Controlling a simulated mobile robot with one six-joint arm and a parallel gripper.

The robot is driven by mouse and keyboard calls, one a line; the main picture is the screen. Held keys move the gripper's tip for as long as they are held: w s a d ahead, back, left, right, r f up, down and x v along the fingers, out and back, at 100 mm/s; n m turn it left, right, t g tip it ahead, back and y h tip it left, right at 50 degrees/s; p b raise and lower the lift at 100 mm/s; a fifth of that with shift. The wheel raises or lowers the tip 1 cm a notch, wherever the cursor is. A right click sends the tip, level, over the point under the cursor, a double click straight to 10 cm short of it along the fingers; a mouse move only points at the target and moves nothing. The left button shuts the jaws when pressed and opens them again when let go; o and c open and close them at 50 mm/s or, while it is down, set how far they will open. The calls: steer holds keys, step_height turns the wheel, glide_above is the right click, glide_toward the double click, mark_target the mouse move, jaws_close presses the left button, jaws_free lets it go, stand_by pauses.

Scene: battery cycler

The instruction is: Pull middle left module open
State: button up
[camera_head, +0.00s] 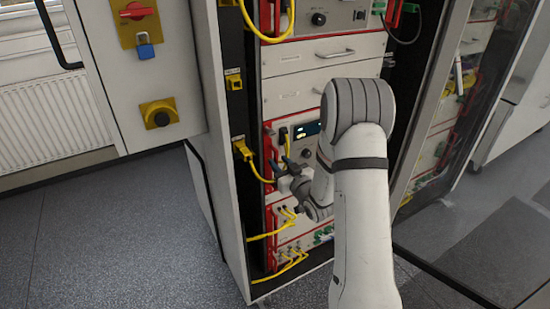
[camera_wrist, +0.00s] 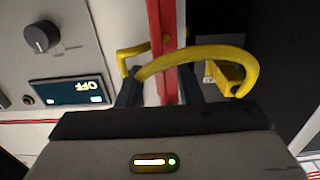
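The middle module (camera_head: 307,146) sits in the rack with a small lit display and a knob on its front. In the wrist view its panel (camera_wrist: 70,65) appears upside down, with a display reading "OFF". A red vertical strip (camera_wrist: 165,75) runs along the panel's edge. My gripper (camera_head: 283,164) is at the left side of this module. In the wrist view my gripper (camera_wrist: 158,88) has its two dark fingers apart, one on each side of the red strip, with gaps visible. A yellow cable (camera_wrist: 200,53) loops across by the fingers. Whether the fingertips touch anything is unclear.
Other modules with drawer handles (camera_head: 335,53) are above. A lower module (camera_head: 300,225) has yellow cables plugged in. A yellow cable (camera_head: 254,166) hangs from the rack's left post. The open glass door (camera_head: 460,120) stands at right. Grey floor (camera_head: 110,230) at left is clear.

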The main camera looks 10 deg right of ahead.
steer(key=shift+x, duration=1.45)
steer(key=shift+c, duration=0.4)
jaws_close()
